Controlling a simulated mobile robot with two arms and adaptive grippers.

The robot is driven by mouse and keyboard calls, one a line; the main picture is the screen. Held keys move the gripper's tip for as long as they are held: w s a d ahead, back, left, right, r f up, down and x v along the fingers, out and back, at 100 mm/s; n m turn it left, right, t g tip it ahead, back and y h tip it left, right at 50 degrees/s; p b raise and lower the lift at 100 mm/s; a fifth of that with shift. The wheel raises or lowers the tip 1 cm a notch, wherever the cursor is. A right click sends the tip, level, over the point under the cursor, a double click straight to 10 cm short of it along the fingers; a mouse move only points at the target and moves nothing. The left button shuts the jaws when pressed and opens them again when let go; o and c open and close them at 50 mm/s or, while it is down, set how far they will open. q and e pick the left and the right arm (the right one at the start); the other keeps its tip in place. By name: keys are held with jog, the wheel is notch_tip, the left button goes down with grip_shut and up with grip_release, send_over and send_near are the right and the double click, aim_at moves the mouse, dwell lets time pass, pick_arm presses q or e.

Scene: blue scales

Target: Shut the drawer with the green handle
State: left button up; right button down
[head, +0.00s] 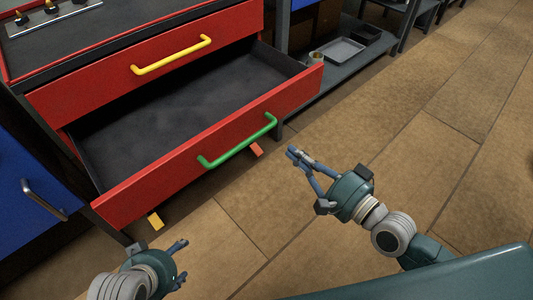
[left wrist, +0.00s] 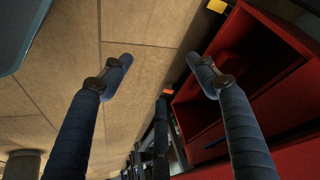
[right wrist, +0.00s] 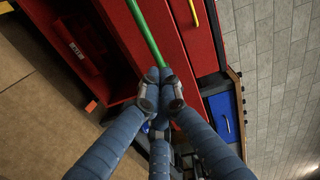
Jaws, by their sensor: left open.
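The red drawer (head: 130,205) with the green handle (head: 238,143) stands pulled out, its dark inside empty. The green handle also shows in the right wrist view (right wrist: 146,32), just beyond the fingertips. My right gripper (head: 296,154) is in front of the drawer, to the right of the handle and apart from it in the head view. Its fingers meet in the right wrist view (right wrist: 160,88), with nothing visible between them. My left gripper (head: 182,261) is open and empty, low in front of the drawer's left part. The drawer's red front also shows in the left wrist view (left wrist: 205,145).
A red drawer with a yellow handle (head: 172,55) is above the open one. A blue front with a grey handle (head: 45,200) is at the left. A low shelf with a grey tray (head: 341,50) is at the back right. The tiled floor (head: 440,140) is clear at right.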

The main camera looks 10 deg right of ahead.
notch_tip(320, 180, up, 2)
jog(key=s+a+r, duration=0.1)
jog(key=a, duration=0.1)
send_near(245, 117)
jog(key=shift+y, duration=0.4)
jog(key=b+x, duration=0.1)
jog(key=x, duration=0.5)
jog(key=shift+w+d+f, duration=0.1)
jog(key=shift+d+f, duration=0.05)
jog(key=shift+d, duration=0.05)
pick_arm(q)
jog(key=w+d+r+t, duration=0.2)
jog(key=w+r, duration=0.2)
jog(key=shift+w+t+h, duration=0.2)
jog(key=shift+t+h, duration=0.1)
jog(key=shift+h, duration=0.1)
pick_arm(e)
jog(key=shift+w+a, duration=0.25)
jog(key=shift+w, duration=0.2)
